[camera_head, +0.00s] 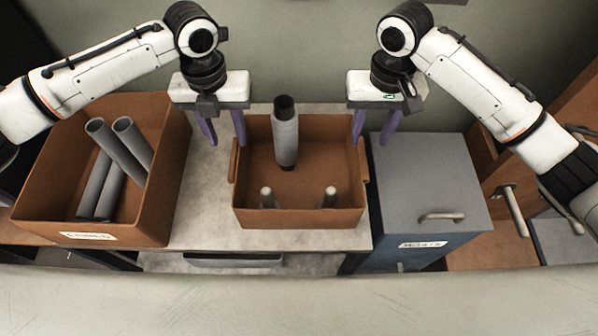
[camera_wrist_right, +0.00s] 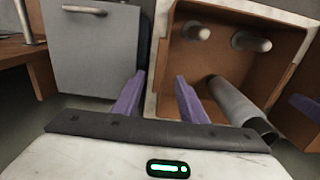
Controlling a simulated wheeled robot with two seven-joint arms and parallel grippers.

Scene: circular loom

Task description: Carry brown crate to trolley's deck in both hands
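A brown crate (camera_head: 299,216) stands on a pale worktop in the middle of the head view. It holds a grey tube (camera_head: 286,140) and two short pale pegs (camera_head: 330,196). My left gripper (camera_head: 224,138) is open above the crate's left side. My right gripper (camera_head: 372,138) is open above its right side. In the right wrist view, the crate (camera_wrist_right: 190,68) lies to the right, and the open fingers (camera_wrist_right: 158,98) point toward its side edge. Contact with the crate is not visible. I cannot identify the trolley's deck with certainty.
A larger brown bin (camera_head: 120,218) with several grey tubes stands at left. A grey-topped blue cabinet (camera_head: 425,180) with a handle is close on the crate's right. Pale worktop (camera_head: 203,195) shows between bin and crate. A broad pale surface (camera_head: 300,305) crosses the front.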

